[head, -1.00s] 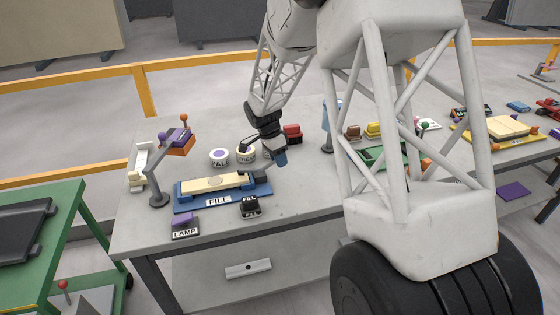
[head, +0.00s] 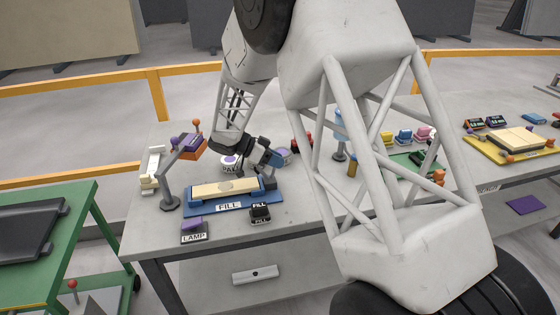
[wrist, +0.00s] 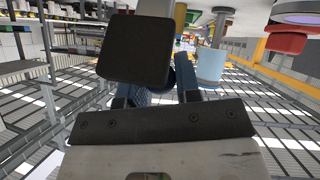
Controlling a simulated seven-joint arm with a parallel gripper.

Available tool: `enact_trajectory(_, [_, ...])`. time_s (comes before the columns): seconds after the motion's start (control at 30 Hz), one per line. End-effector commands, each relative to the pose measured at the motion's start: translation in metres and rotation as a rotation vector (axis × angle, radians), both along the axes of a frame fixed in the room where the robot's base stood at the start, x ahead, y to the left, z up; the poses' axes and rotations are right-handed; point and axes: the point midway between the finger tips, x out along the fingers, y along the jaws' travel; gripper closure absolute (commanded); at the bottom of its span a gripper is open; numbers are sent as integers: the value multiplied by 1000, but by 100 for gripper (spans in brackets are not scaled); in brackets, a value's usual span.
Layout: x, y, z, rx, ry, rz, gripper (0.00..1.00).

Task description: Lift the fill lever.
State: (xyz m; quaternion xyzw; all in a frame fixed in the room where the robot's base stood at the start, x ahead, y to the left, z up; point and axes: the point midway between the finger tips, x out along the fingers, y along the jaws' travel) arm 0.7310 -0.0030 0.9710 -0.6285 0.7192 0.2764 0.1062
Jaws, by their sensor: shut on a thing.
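The blue fixture marked FILL (head: 222,209) stands near the table's front edge, with a pale board (head: 226,188) across it. A small black block with FILL labels (head: 260,213) sits in front of its right end; I cannot tell which part is the fill lever. My gripper (head: 272,160) is above and behind the fixture's right end, tilted down. In the wrist view a dark square piece (wrist: 135,50) shows at the blue fingers and hides much of them. The gripper is shut on it; I cannot tell whether it belongs to the lever.
A purple-topped LAMP block (head: 194,230) and a grey lamp stand (head: 170,202) are at the left. A green cart (head: 60,235) is left of the table. My arm hides part of the table at right.

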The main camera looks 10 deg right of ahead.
Motion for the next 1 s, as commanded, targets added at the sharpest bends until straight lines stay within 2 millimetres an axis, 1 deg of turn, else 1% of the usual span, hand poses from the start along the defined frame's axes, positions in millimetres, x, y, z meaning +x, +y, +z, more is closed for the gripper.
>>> enact_trajectory(0.2, [0,4,1,-53,0,0,100])
enact_trajectory(0.6, [0,4,1,-61,0,0,100])
enact_trajectory(0.63, [0,4,1,-61,0,0,66])
enact_trajectory(0.7, [0,4,1,-61,0,0,55])
enact_trajectory(0.77, [0,4,1,-61,0,0,46])
enact_trajectory(0.8, [0,4,1,-61,0,0,44])
enact_trajectory(1.0, [0,4,1,-61,0,0,44])
